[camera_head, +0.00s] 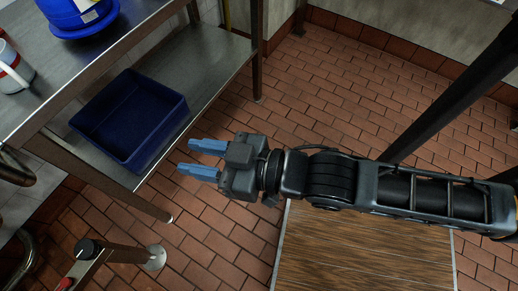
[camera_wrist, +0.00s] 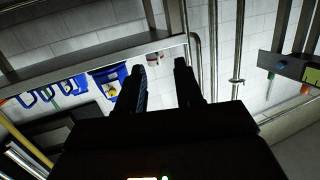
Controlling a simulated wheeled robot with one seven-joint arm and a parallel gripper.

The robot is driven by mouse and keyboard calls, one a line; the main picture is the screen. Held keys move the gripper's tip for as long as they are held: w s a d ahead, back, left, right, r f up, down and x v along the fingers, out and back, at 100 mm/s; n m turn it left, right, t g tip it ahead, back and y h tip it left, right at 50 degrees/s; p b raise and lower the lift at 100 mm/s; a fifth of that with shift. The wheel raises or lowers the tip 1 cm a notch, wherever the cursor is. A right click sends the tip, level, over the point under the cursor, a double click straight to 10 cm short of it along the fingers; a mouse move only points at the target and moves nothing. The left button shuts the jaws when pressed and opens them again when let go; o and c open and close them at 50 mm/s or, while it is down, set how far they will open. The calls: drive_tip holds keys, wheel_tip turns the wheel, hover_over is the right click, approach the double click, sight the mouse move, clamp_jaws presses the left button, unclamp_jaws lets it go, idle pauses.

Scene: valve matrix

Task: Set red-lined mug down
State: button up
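A white mug-like object with red on it (camera_head: 12,72) stands on the metal counter at the left edge of the head view, partly cut off by the frame. A small white and red object, likely the same one, shows in the wrist view (camera_wrist: 154,58), beyond and between the fingers. My gripper (camera_head: 187,158) has its two blue fingers apart with nothing between them. It is over the floor, right of the counter and clear of the mug. In the wrist view the fingers (camera_wrist: 161,68) are also spread. The mug's inside lining is not clearly visible.
The metal counter (camera_head: 125,28) has a blue bucket (camera_head: 82,14) on top. A lower shelf (camera_head: 205,60) holds an empty-looking blue bin (camera_head: 128,115). A short post (camera_head: 100,250) with a black knob stands at the lower left. Open tiled floor (camera_head: 330,90) lies behind my arm.

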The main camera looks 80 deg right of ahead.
drive_tip(key=s+d+r+g, duration=0.1)
drive_tip(key=s+d+r, duration=0.1)
drive_tip(key=s, duration=1.2)
drive_tip(key=shift+s+r, duration=0.2)
drive_tip(key=shift+r, duration=0.05)
